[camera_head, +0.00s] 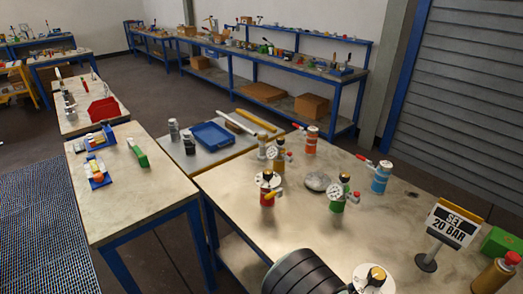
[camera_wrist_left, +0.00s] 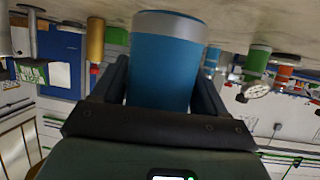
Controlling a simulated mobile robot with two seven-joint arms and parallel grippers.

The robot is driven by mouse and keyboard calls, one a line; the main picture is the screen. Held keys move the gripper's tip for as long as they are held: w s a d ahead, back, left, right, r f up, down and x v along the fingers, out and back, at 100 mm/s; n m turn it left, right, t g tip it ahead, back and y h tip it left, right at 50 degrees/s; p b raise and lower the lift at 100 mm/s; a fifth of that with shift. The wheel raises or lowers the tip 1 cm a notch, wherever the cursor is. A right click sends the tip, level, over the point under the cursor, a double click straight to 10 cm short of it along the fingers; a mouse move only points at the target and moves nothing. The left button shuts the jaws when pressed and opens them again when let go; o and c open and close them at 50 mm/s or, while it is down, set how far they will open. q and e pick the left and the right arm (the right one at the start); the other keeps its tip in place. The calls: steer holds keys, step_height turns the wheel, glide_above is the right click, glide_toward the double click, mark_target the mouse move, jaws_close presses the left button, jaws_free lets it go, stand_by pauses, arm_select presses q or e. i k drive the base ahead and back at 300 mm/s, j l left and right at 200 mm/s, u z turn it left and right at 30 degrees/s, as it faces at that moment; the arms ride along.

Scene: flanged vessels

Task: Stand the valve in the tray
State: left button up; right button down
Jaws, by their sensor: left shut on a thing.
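My left gripper (camera_wrist_left: 162,88) is shut on a valve with a blue cylindrical body (camera_wrist_left: 165,48) and a grey end band. In the head view, the held valve (camera_head: 375,277) shows a white dial and a black and yellow top at the bottom edge, beside my dark arm; its body is mostly hidden there. I cannot tell whether its base touches the table. The blue tray (camera_head: 212,136) lies on a low grey table, left of the large table, and looks empty. My right gripper is not in view.
A red valve (camera_head: 267,192), a green valve (camera_head: 336,203), a light blue valve (camera_head: 381,178) and an orange valve (camera_head: 311,142) stand on the large table. A sign (camera_head: 455,228) stands at right. Grey containers (camera_head: 174,130) stand left of the tray; a yellow bar (camera_head: 256,120) lies behind it.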

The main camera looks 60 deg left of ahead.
mark_target(205, 133)
steer(key=u, duration=1.35)
steer(key=j+u, duration=0.1)
steer(key=u, duration=0.25)
steer(key=j+u, duration=0.15)
steer(key=u, duration=0.2)
steer(key=j+u, duration=0.15)
steer(key=u, duration=0.2)
steer(key=i+j+u, duration=0.15)
steer(key=j+u, duration=0.2)
steer(key=i+j+u, duration=0.15)
steer(key=j+u, duration=0.2)
steer(key=i+j+u, duration=0.5)
steer(key=j+u, duration=0.2)
steer(key=i+j+u, duration=0.2)
steer(key=i, duration=0.3)
steer(key=i+j+u, duration=0.2)
steer(key=i, duration=0.25)
steer(key=i+z, duration=0.4)
steer(key=i, duration=0.15)
steer(key=i+j+z, duration=0.1)
steer(key=i+z, duration=0.5)
steer(key=i, duration=2.5)
steer(key=j, duration=0.1)
